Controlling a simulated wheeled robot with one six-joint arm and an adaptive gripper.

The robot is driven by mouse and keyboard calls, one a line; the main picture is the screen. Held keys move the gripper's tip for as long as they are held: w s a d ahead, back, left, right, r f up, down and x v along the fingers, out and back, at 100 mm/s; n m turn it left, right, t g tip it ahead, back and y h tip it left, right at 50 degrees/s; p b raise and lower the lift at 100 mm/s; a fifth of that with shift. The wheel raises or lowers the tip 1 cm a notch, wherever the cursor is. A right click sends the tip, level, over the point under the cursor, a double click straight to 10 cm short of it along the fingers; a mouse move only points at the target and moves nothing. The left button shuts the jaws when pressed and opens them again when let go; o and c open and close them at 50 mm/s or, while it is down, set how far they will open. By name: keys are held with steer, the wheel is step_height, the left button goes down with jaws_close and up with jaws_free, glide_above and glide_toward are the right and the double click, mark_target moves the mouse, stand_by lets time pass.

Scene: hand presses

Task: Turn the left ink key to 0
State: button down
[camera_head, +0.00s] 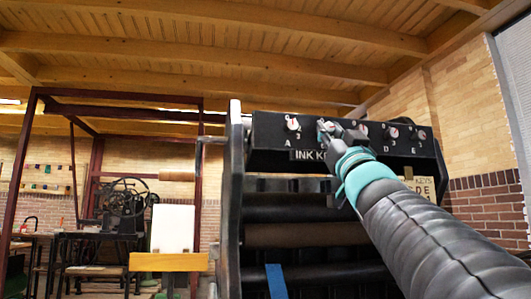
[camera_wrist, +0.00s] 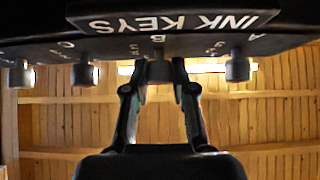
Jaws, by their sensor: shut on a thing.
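A dark panel labelled INK KEYS (camera_head: 272,135) carries a row of knobs. The leftmost knob, key A (camera_head: 293,125), is pale with a small red mark and stands free of my gripper. In the wrist view, which is upside down, key A (camera_wrist: 238,67) is at the right. My gripper (camera_head: 328,130) is at the second knob from the left. In the wrist view its two fingers are shut on key B (camera_wrist: 158,70), one on each side. Key B's dial is mostly hidden, and I cannot read its setting.
Keys C (camera_head: 362,130), D (camera_head: 393,132) and E (camera_head: 421,134) stand to the right in the same row. Black rollers (camera_head: 300,235) lie below the panel. A blue strip (camera_head: 276,281) hangs at the front. Another press (camera_head: 125,205) stands at the far left.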

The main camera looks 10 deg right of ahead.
steer(key=shift+d+n+y+p, duration=0.1)
steer(key=shift+n+y+p, duration=0.2)
steer(key=shift+n+y, duration=0.45)
steer(key=n+g+y+p, duration=0.1)
steer(key=n+y, duration=0.3)
steer(key=shift+d+r+n, duration=0.1)
steer(key=shift+d+n, duration=0.05)
steer(key=shift+n, duration=0.1)
steer(key=n+g+y, duration=0.1)
steer(key=n+y, duration=0.1)
steer(key=n, duration=0.1)
steer(key=n+g+y, duration=0.2)
steer(key=n+y, duration=0.1)
steer(key=n, duration=0.1)
steer(key=n+g+y, duration=0.2)
steer(key=n, duration=0.1)
steer(key=shift+d+y+p, duration=0.2)
steer(key=shift+y+p, duration=0.05)
steer(key=shift+p, duration=0.1)
steer(key=shift+d+r+n+g+y, duration=0.1)
steer(key=shift+r+n+g+y, duration=0.1)
steer(key=shift+n+g, duration=1.75)
steer(key=shift+r+n+g+y, duration=0.1)
steer(key=shift+n+g+y, duration=0.1)
steer(key=shift+n+g, duration=1.7)
steer(key=shift+n, duration=0.95)
steer(key=c, duration=1)
jaws_free()
steer(key=shift+o, duration=0.2)
